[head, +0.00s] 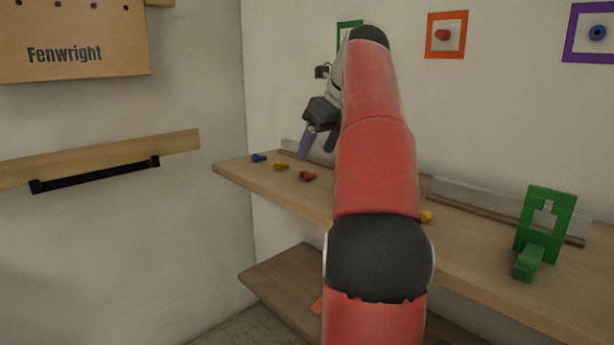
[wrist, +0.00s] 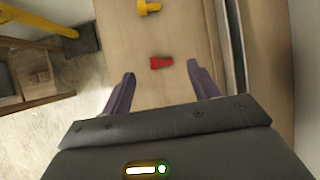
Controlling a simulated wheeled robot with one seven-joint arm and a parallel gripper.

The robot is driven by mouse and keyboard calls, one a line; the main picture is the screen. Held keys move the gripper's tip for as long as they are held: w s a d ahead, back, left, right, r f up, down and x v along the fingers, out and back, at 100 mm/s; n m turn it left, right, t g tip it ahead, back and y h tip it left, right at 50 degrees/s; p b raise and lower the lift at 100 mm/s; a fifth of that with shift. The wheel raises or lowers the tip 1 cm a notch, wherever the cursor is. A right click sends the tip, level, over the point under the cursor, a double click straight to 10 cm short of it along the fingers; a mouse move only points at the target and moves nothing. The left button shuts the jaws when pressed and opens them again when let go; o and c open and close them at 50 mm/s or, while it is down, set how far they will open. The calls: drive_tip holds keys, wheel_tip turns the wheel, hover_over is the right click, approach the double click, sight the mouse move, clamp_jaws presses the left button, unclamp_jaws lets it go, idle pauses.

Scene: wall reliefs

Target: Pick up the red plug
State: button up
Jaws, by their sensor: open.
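The red plug (head: 307,176) lies on the wooden shelf, left of my arm in the head view. In the wrist view the red plug (wrist: 161,62) lies on its side, a little beyond my fingertips and roughly midway between them. My gripper (head: 316,148) is above the shelf with its fingers pointing down. In the wrist view my gripper (wrist: 160,80) is open, with nothing between its two purple fingers. The plug is apart from both fingers.
A grey ledge (head: 480,198) runs along the wall. A green stand (head: 543,228) is at the right. Framed plugs, one red (head: 443,35), hang above.

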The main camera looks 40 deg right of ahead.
sight(308, 173)
drive_tip(key=x, duration=0.2)
drive_tip(key=b+x, duration=0.1)
drive_tip(key=x, duration=0.1)
drive_tip(key=shift+s+a+f+b, duration=0.1)
drive_tip(key=shift+s+f+b, duration=0.2)
drive_tip(key=shift+s+f, duration=0.05)
drive_tip(key=shift+w+f, duration=0.35)
drive_tip(key=shift+f, duration=0.1)
drive_tip(key=c, duration=1.1)
